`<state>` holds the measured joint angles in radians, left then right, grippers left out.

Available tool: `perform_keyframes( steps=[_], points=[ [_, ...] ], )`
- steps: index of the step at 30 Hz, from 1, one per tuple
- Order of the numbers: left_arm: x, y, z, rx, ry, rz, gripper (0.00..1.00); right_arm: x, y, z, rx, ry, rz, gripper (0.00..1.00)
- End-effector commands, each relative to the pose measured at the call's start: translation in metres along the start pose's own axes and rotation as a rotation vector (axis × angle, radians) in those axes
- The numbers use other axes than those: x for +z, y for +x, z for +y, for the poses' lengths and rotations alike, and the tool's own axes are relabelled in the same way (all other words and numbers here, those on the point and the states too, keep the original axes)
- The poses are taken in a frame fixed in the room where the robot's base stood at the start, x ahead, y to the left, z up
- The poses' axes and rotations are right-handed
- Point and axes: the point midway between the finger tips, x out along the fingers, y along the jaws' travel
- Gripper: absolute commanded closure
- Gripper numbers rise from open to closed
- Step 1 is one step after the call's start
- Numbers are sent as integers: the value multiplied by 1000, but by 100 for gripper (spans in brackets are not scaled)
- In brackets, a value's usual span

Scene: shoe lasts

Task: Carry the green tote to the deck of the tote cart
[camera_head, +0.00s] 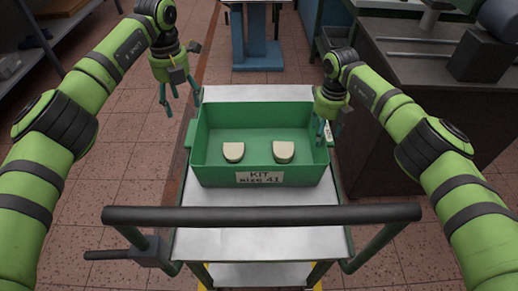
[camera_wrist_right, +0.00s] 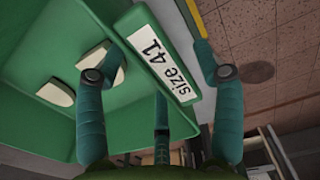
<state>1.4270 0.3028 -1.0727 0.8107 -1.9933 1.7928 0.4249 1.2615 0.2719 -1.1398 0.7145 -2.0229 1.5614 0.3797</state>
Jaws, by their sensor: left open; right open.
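The green tote (camera_head: 210,165) sits upright on the metal deck of the tote cart (camera_head: 265,235). Two cream shoe lasts (camera_head: 233,152) (camera_head: 283,152) show inside it, and its front label reads "KIT size 41". My left gripper (camera_head: 181,100) is open and empty, up and to the left of the tote, apart from it. My right gripper (camera_head: 323,130) is open at the tote's right side.
The cart's dark push bar (camera_head: 260,216) crosses in front of the deck. A dark workbench (camera_head: 420,70) with machines stands at the right. A blue stand (camera_head: 255,45) is behind the cart, and a shelf (camera_head: 40,45) is at the far left. Tiled floor is clear left of the cart.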

Motion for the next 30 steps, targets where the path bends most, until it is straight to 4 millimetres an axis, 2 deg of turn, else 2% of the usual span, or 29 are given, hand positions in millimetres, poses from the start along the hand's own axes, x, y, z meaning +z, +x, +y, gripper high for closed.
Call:
perform_keyframes(
  steps=[5, 15, 21, 30],
  points=[
    [0, -5, 0, 1, 0, 2, 31, 1, -11, -1, -1, 0, -2, 32],
    [0, -5, 0, 1, 0, 1, 31, 1, -80, -1, -1, -1, -5, 32],
    [0, -4, 0, 1, 0, 1, 31, 0, -110, 0, -1, 1, -2, 32],
    [0, -4, 0, 1, 0, 1, 31, 0, -120, 0, 0, 0, 1, 32]
  ],
)
